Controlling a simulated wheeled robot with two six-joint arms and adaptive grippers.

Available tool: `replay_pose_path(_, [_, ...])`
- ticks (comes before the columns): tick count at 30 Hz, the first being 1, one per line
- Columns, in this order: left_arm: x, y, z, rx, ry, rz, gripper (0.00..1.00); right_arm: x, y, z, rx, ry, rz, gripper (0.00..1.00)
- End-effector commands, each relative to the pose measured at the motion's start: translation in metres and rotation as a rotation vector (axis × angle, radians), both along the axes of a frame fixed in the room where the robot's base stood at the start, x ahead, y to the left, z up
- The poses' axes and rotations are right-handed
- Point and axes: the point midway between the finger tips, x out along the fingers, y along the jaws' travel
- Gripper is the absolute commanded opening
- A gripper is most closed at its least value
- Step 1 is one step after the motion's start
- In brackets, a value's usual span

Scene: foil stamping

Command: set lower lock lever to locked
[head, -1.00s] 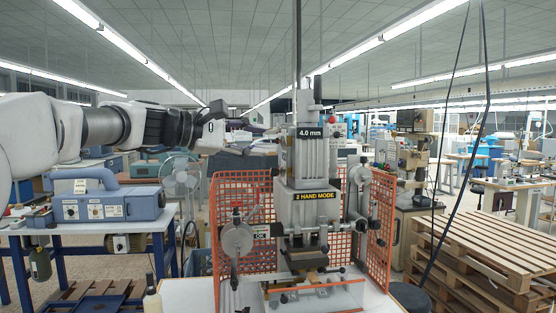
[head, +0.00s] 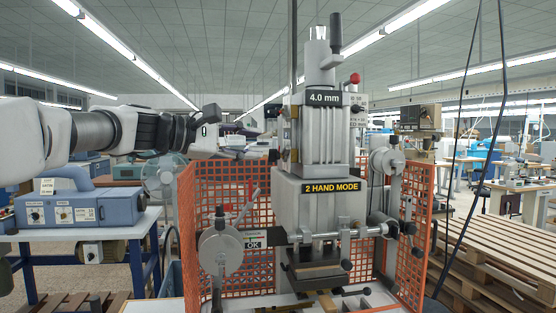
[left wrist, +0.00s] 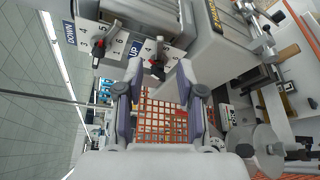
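The grey foil stamping press (head: 320,140) stands in the middle of the head view. One lever (left wrist: 98,47) is near the "DOWN" label. The other lever (left wrist: 158,62), lower in the room, is beside the "UP" label and lies between my fingertips in the picture. I cannot tell which setting either lever has. My left gripper (head: 250,142) is level beside the press's left side; its two fingers (left wrist: 159,76) are spread and hold nothing. My right gripper is not in view.
An orange mesh guard (head: 192,225) stands around the press, below my left gripper. A round grey crank disc (head: 220,252) is at the press's lower left. A blue-grey box machine (head: 80,208) sits on a bench at left. Wooden pallets (head: 510,245) are stacked at right.

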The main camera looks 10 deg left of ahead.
Motion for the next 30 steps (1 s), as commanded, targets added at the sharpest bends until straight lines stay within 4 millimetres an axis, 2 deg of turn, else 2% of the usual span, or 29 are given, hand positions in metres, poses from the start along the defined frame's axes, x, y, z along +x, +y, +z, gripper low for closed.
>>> replay_pose_path(6, [0.025, -0.03, -0.002, 0.003, 0.003, -0.001, 0.38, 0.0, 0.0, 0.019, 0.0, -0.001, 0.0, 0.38])
replay_pose_path(12, [0.043, -0.053, -0.007, 0.002, 0.001, 0.0, 0.38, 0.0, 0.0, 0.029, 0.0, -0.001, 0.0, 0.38])
replay_pose_path(20, [0.046, -0.056, -0.01, -0.001, 0.001, 0.0, 0.38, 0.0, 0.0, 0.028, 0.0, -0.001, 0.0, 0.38])
replay_pose_path(21, [0.046, -0.056, -0.01, 0.0, 0.001, 0.0, 0.3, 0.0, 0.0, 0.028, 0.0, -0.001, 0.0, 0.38])
replay_pose_path(24, [0.046, -0.056, -0.01, 0.0, 0.001, 0.0, 0.0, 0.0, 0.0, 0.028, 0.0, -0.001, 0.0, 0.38])
replay_pose_path(30, [0.046, -0.056, -0.01, 0.0, 0.001, 0.0, 0.0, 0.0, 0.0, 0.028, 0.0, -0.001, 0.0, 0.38])
